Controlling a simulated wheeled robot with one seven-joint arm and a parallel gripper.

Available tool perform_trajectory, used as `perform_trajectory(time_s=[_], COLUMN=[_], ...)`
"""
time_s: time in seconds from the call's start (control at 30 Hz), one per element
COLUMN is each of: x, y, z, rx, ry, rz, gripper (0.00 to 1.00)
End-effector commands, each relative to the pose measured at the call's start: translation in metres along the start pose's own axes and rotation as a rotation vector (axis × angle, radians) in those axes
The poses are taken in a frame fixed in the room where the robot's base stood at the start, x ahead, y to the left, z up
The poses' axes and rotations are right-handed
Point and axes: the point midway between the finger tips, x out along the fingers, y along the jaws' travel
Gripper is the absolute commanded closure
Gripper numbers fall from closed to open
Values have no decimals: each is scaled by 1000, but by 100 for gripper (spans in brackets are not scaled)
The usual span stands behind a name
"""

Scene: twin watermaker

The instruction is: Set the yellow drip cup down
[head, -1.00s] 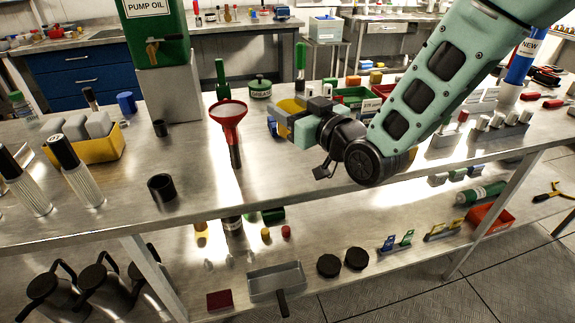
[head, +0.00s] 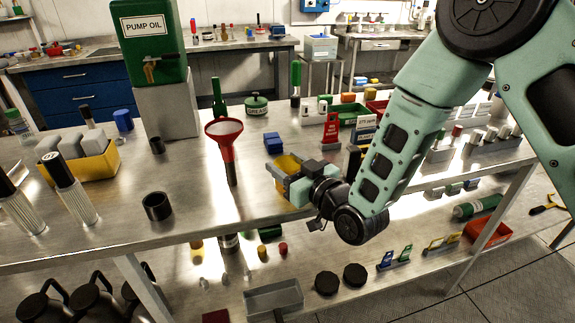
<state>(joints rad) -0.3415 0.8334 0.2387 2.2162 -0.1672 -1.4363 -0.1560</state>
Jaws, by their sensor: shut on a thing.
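The yellow drip cup (head: 283,171) shows at the end of my arm, partly hidden by the jaws. My gripper (head: 288,178) is shut on it, near the front part of the steel bench top (head: 200,195), right of the red funnel. I cannot tell whether the cup touches the bench or hangs just above it.
The red funnel (head: 225,132) stands left of my gripper. A small blue block (head: 273,142) lies behind it. Red and blue tags, a green bin (head: 349,112) and a grease tin (head: 257,104) stand farther back. A black ring (head: 157,206) is at the front left. Bench between ring and funnel is clear.

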Motion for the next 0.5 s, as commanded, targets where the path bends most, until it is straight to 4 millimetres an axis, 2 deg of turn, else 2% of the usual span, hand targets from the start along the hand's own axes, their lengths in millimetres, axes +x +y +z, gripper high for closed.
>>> perform_trajectory(time_s=[0.27,0.3,0.33,0.37,0.5], x=[0,0,0,0,0], y=[0,0,0,0,0], z=[3,2,2,2,2], rx=[0,0,0,0,0], ry=[1,1,0,0,0], rz=[0,0,0,0,0], gripper=[73,39,30,25,25])
